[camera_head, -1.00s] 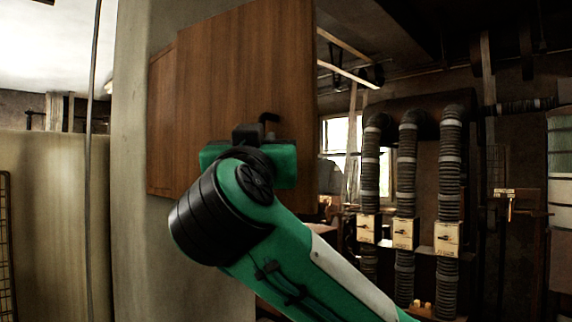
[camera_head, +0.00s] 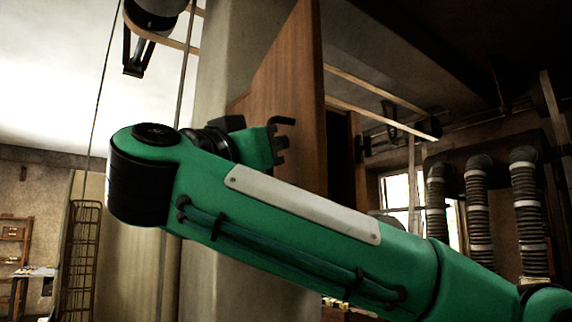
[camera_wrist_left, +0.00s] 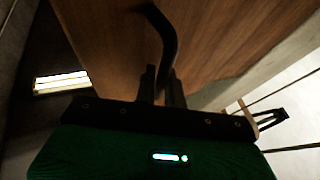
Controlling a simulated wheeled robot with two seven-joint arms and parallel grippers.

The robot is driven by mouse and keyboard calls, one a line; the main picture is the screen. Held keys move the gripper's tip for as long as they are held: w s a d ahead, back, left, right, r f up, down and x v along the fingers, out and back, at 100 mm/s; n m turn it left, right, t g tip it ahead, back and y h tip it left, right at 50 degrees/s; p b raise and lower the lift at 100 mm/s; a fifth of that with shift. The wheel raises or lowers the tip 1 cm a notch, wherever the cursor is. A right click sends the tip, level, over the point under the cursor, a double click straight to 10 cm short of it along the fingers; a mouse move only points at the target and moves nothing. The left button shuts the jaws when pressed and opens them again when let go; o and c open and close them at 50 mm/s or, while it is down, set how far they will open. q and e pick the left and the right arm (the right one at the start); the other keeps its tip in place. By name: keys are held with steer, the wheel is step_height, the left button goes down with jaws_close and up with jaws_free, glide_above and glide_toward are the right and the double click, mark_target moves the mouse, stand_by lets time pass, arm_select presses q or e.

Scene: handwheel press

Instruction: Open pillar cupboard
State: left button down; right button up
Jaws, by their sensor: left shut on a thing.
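The pillar cupboard's brown wooden door (camera_head: 285,75) stands beside the pale pillar (camera_head: 228,70) in the head view. I see its face at a steep angle, with its near edge toward me and a dark brown space to the right behind it. A black curved handle (camera_wrist_left: 165,35) stands out from the door in the left wrist view. My left gripper (camera_wrist_left: 162,80) is shut on the handle. In the head view the green left gripper (camera_head: 277,145) sits close against the door face, partly hidden by my arm. My right gripper is not in view.
Ribbed ducts (camera_head: 480,205) and a bright window (camera_head: 397,195) lie to the right, beyond the door. A wire rack (camera_head: 82,250) stands at the left. Belts and a pulley hang overhead. My green arm covers much of the lower middle.

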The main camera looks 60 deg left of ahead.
arm_select(q)
steer(key=shift+s+a+h+b, duration=0.2)
steer(key=shift+s+h+b, duration=0.15)
steer(key=shift+s, duration=0.2)
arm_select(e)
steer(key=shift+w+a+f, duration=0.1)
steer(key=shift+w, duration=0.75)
arm_select(q)
steer(key=shift+r, duration=0.1)
steer(key=c, duration=1.9)
jaws_free()
steer(key=shift+o, duration=0.6)
steer(key=shift+a, duration=0.15)
steer(key=shift+f, duration=0.2)
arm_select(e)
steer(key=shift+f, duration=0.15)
